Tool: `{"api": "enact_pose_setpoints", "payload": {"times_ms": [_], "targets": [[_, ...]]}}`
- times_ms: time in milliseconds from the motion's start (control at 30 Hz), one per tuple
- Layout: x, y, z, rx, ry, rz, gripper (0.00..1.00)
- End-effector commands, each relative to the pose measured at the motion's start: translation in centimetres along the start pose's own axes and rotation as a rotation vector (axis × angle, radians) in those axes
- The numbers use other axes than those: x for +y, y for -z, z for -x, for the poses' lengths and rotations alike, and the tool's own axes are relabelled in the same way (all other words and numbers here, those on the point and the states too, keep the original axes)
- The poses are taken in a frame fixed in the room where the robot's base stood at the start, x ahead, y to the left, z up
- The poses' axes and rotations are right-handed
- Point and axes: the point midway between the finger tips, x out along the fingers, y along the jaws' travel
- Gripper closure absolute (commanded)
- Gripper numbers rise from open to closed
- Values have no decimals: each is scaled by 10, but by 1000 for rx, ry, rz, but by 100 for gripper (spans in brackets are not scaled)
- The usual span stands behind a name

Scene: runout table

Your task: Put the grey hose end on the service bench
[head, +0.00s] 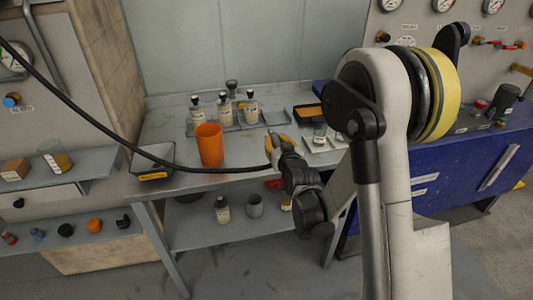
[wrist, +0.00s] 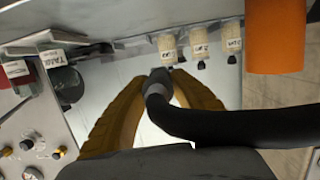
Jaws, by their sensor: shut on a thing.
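My gripper (head: 275,150), with yellow fingers, is over the front part of the grey bench (head: 163,127), right of an orange cup. It is shut on the grey hose end (wrist: 156,86), which shows between the fingers in the wrist view. A black hose (head: 100,128) runs from the end, sagging in front of the cup and rising to the upper left. The end is mostly hidden in the head view. I cannot tell whether it touches the bench top.
The orange cup (head: 209,146) stands close left of my gripper. Several bottles (head: 196,110) stand in a tray behind. A blue cabinet (head: 450,165) adjoins on the right.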

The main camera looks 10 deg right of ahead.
Motion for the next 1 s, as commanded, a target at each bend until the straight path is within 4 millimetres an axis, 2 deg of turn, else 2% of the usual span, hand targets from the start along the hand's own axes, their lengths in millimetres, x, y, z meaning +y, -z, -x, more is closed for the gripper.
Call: {"api": "enact_pose_setpoints", "payload": {"times_ms": [33, 200, 333, 533, 733, 1000], "targets": [[-3, -10, -16, 1, 1, 1, 100], [-9, -24, -59, 1, 1, 1, 100], [-11, -30, -78, 1, 0, 1, 100], [-12, -38, -87, 1, 0, 0, 100], [-12, -69, -93, 1, 0, 0, 100], [-12, -69, -93, 1, 0, 0, 100]]}}
